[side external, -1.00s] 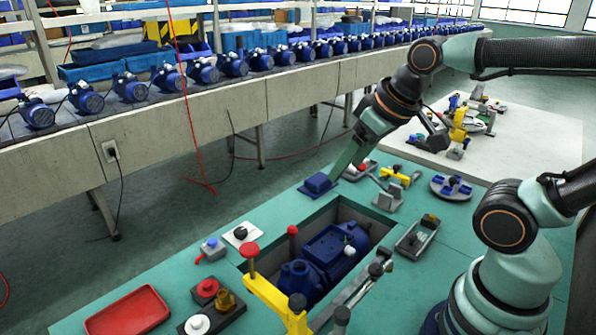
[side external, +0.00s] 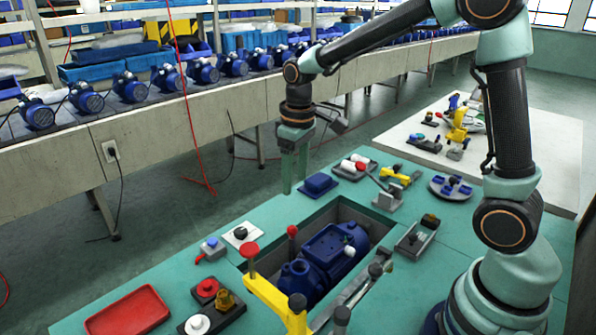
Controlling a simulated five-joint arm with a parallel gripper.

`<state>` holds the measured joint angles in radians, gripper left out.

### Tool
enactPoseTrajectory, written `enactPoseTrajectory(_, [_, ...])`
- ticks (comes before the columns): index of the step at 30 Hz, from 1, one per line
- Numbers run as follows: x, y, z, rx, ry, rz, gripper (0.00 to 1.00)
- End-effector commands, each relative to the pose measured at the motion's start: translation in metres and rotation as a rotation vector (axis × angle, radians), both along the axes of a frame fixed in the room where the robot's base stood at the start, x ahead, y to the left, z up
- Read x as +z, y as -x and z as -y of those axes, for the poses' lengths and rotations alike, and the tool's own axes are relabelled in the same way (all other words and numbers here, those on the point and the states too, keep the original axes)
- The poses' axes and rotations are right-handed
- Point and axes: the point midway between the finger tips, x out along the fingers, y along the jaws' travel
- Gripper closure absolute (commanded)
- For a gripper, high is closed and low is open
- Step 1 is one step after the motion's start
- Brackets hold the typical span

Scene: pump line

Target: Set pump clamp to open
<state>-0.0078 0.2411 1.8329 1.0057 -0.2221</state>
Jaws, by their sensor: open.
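The blue pump (side external: 325,252) lies in the recess of the green bench. A yellow clamp bar (side external: 270,298) with a red knob (side external: 249,250) runs along the recess's near left side. A second red-topped post (side external: 292,232) stands at the recess's left edge. A grey lever clamp (side external: 386,201) sits behind the recess, its arm slanting up to the left. I cannot tell which of these is the pump clamp. My gripper (side external: 293,188) points down, open and empty, left of the blue block (side external: 318,184) and apart from all clamps.
A red tray (side external: 128,311) lies at the bench's front left. Small fixtures with red, white and black knobs (side external: 205,290) stand beside it. A grey tray (side external: 416,240) and a round blue-grey fixture (side external: 450,187) are to the right. A conveyor with several pumps (side external: 130,87) runs behind.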

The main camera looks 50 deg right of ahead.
Motion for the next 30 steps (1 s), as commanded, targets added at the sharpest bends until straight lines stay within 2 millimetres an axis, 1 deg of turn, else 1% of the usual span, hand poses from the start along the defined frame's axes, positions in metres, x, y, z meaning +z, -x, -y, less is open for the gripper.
enactPoseTrajectory(1, [-0.010, -0.005, 0.000, 0.010, 0.001, -0.023, 0.36])
enactPoseTrajectory(3, [-0.018, -0.009, 0.000, 0.021, 0.001, -0.043, 0.36])
enactPoseTrajectory(11, [-0.035, -0.014, -0.001, 0.034, 0.002, -0.065, 0.36])
enactPoseTrajectory(14, [-0.047, -0.013, -0.001, 0.033, 0.001, -0.067, 0.36])
enactPoseTrajectory(24, [-0.111, -0.013, 0.000, 0.032, 0.001, -0.067, 0.36])
enactPoseTrajectory(27, [-0.126, -0.013, 0.000, 0.032, 0.001, -0.066, 0.36])
enactPoseTrajectory(30, [-0.137, -0.013, -0.001, 0.032, 0.002, -0.065, 0.36])
